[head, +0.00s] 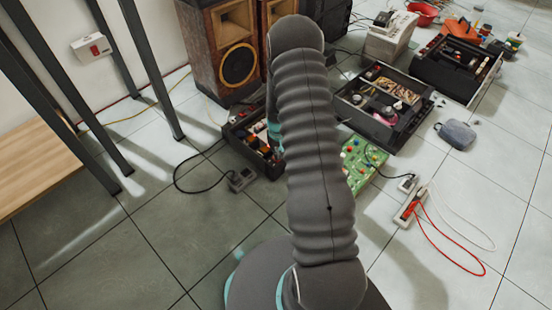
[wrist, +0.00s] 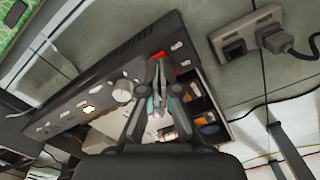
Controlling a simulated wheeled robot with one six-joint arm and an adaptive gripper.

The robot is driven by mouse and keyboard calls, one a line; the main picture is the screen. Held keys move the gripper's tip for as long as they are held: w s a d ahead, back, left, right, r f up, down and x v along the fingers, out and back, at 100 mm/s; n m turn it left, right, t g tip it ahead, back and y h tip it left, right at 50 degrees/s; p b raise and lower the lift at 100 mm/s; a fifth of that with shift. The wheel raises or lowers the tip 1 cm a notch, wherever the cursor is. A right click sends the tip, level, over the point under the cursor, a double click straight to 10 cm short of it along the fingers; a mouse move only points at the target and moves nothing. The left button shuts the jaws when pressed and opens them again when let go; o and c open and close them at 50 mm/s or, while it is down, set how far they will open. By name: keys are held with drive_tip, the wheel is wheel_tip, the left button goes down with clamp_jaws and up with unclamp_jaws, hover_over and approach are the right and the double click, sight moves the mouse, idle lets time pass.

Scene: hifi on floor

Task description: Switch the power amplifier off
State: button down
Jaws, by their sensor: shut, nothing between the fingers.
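The power amplifier, a low black unit with an open top, shows partly in the head view (head: 250,140), left of my arm. In the wrist view its dark front panel (wrist: 82,97) runs diagonally, with a large pale knob (wrist: 122,91) and several small white controls. A small red part, seemingly the power switch (wrist: 158,56), sits near the panel's upper right end. My gripper (wrist: 158,66) is shut and empty, its fingertips right by the red part. I cannot tell whether they touch it. The switch's position is hidden. In the head view my arm hides the gripper's tips.
A grey socket block with a plug (wrist: 250,35) lies on the floor close by; it also shows in the head view (head: 242,180). A green circuit board (head: 362,165) lies right of the amplifier. Speakers (head: 225,50) stand behind. A white power strip (head: 410,207) lies at right.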

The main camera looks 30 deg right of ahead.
drive_tip(key=shift+f+b, duration=0.5)
drive_tip(key=shift+f, duration=0.25)
idle(0.3)
drive_tip(key=shift+r, duration=0.1)
drive_tip(key=shift+r+p, duration=1.85)
drive_tip(key=shift+r, duration=1.6)
drive_tip(key=shift+s, duration=0.1)
drive_tip(key=s+a+g, duration=0.2)
drive_tip(key=s, duration=0.4)
drive_tip(key=s+a+r+t+p, duration=0.1)
drive_tip(key=s+a+r, duration=0.3)
drive_tip(key=r, duration=1.1)
drive_tip(key=s+a+r+n+t+p, duration=0.1)
drive_tip(key=s+a+r+t, duration=0.3)
drive_tip(key=s+r, duration=0.6)
drive_tip(key=s+a+r+n+t+p, duration=0.1)
drive_tip(key=s+a+r, duration=0.5)
drive_tip(key=r, duration=1.6)
drive_tip(key=shift+s+a+t+p, duration=0.25)
drive_tip(key=shift+s+t+p, duration=0.55)
drive_tip(key=shift+s, duration=0.2)
